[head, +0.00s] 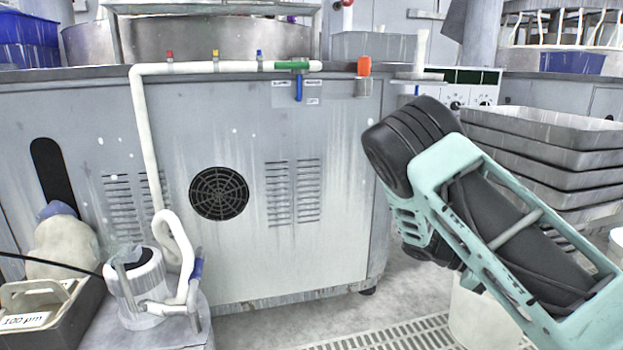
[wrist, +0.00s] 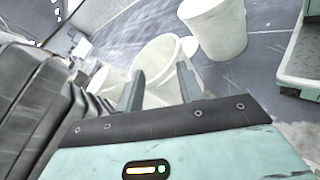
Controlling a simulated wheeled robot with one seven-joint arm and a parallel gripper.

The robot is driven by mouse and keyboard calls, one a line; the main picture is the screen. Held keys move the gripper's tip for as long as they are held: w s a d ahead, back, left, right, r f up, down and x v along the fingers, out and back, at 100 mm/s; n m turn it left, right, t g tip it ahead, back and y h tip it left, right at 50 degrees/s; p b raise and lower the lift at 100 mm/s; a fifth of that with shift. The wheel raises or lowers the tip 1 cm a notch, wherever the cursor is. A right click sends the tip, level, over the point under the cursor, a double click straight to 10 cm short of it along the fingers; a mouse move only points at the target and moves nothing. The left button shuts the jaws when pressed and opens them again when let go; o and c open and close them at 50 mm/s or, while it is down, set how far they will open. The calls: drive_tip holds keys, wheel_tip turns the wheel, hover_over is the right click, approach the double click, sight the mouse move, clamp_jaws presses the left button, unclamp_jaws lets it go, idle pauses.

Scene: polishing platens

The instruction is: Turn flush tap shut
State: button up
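A white pipe (head: 215,67) runs along the top edge of the grey machine cabinet. Near its right end is a green valve body (head: 292,64). A blue lever (head: 298,88) hangs down from it, across the pipe's line, between two small label plates. A second blue handle (head: 196,268) sits on the white hose at lower left. I cannot read which one is labelled flush. My gripper (wrist: 160,88) shows in the wrist view with two fingers apart and nothing between them. It points at buckets on the floor, away from both handles. The head view shows my arm, not clearly the fingertips.
An orange block (head: 364,66) stands right of the pipe's end. Stacked grey trays (head: 540,140) stand at right behind my arm. A white jug (head: 135,280) and a grey caddy (head: 45,315) are at lower left. White buckets (wrist: 215,30) stand on the floor. Space before the cabinet is open.

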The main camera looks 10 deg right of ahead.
drive_tip(key=s+a+r+n+t+y+p, duration=0.1)
drive_tip(key=s+a+t+y, duration=0.25)
drive_tip(key=a, duration=0.85)
drive_tip(key=s+a+r+t+y+p, duration=0.15)
drive_tip(key=a+y, duration=0.35)
drive_tip(key=a, duration=0.7)
drive_tip(key=s+a+r+n+t+y, duration=0.1)
drive_tip(key=s+a+r+t+y, duration=0.1)
drive_tip(key=s+a+r, duration=0.35)
drive_tip(key=s+a+r+t+y, duration=0.2)
drive_tip(key=s+a+t, duration=0.1)
drive_tip(key=s+a, duration=0.55)
wheel_tip(320, 180, up, 38)
drive_tip(key=p, duration=3.8)
drive_tip(key=shift+a+r+p, duration=0.25)
drive_tip(key=shift+a+p, duration=0.05)
drive_tip(key=shift+w, duration=0.1)
